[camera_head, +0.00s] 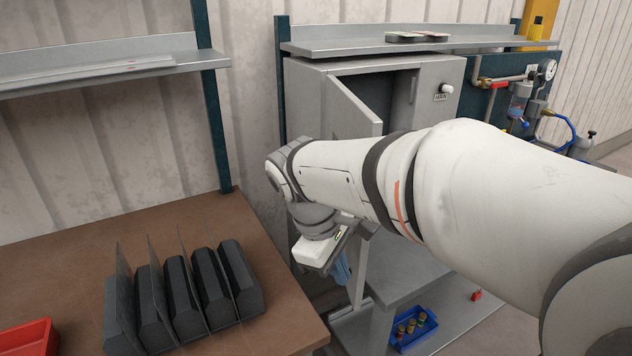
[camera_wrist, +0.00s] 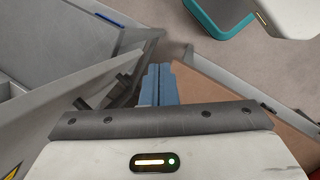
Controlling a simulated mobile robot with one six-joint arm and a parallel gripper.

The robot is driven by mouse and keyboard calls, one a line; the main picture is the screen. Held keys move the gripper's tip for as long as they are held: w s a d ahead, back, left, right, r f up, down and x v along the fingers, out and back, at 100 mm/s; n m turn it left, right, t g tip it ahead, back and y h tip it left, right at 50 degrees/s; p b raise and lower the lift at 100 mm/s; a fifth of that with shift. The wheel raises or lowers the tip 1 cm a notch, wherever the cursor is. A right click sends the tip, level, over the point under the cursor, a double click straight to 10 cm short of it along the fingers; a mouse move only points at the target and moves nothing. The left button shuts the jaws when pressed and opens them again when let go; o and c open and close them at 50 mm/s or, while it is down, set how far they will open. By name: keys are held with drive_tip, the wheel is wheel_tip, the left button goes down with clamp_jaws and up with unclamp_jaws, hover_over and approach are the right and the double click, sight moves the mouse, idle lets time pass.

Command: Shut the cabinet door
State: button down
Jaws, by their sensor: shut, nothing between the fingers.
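The grey cabinet (camera_head: 428,85) stands against the wall beneath a shelf. Its door (camera_head: 350,108) is ajar, hinged at the left and swung out toward me, with the dark interior showing to its right. My arm covers the lower part of the cabinet front. Grey panels and a dark fitting (camera_wrist: 120,92) lie left of the fingers there; I cannot tell which panel is the door.
A blue bin (camera_head: 413,328) sits on a low grey shelf. Pipes and a gauge (camera_head: 547,70) are right of the cabinet.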

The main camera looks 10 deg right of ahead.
drive_tip(key=w+a+r+n+h+p, duration=0.45)
drive_tip(key=w+a+r+n, duration=0.3)
drive_tip(key=r, duration=0.35)
drive_tip(key=d+f+p, duration=0.1)
drive_tip(key=d+f, duration=0.6)
drive_tip(key=d, duration=0.3)
drive_tip(key=shift+s+d+f+n+h, duration=0.15)
drive_tip(key=shift+s+n+h, duration=0.1)
drive_tip(key=shift+n+h, duration=0.2)
